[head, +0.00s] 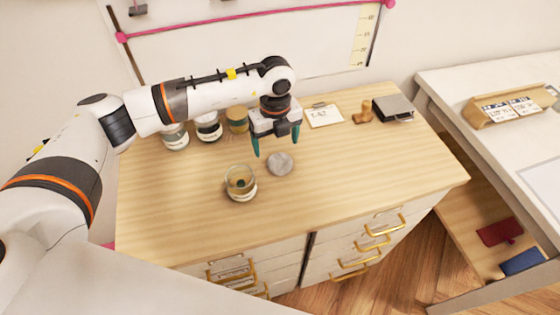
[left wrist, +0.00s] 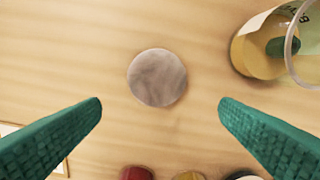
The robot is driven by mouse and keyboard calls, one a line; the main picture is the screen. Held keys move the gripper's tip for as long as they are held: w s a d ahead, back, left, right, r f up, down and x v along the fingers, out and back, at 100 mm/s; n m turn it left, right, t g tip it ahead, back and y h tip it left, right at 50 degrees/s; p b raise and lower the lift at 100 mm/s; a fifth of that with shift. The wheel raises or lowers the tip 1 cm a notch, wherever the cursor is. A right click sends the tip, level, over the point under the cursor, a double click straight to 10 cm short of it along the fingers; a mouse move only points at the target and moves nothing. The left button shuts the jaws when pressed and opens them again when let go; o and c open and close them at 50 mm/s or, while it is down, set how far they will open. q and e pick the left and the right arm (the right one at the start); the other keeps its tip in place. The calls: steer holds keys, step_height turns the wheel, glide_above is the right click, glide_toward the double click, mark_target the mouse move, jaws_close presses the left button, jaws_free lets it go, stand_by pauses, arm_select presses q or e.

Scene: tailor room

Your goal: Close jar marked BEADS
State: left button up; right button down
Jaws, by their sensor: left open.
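An open glass jar (head: 240,183) with a pale label stands on the wooden cabinet top; its label is too small to read in the head view. The jar also shows at the upper right of the left wrist view (left wrist: 262,52), with part of its label and something dark green inside. A round grey lid (head: 280,164) lies flat on the wood just right of the jar. My left gripper (head: 277,148) is open above the lid, with teal fingers pointing down. In the left wrist view the lid (left wrist: 157,77) lies between and beyond the fingertips, not touched. My right gripper is not in view.
Several closed jars (head: 208,127) stand in a row at the back left. A small card (head: 325,115), a wooden figure-like piece (head: 363,112) and a grey box (head: 393,108) stand at the back right. The front right of the top (head: 390,165) is clear.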

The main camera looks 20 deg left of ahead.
mark_target(280, 161)
arm_select(q)
steer(key=shift+s+d+f, duration=0.1)
steer(key=shift+d+f, duration=0.05)
steer(key=shift+f, duration=0.05)
steer(key=f, duration=0.1)
steer(key=f+p, duration=0.1)
steer(key=d+f+p, duration=0.1)
steer(key=shift+s+f, duration=0.3)
steer(key=shift+f, duration=0.6)
steer(key=shift+c, duration=0.6)
steer(key=c, duration=0.9)
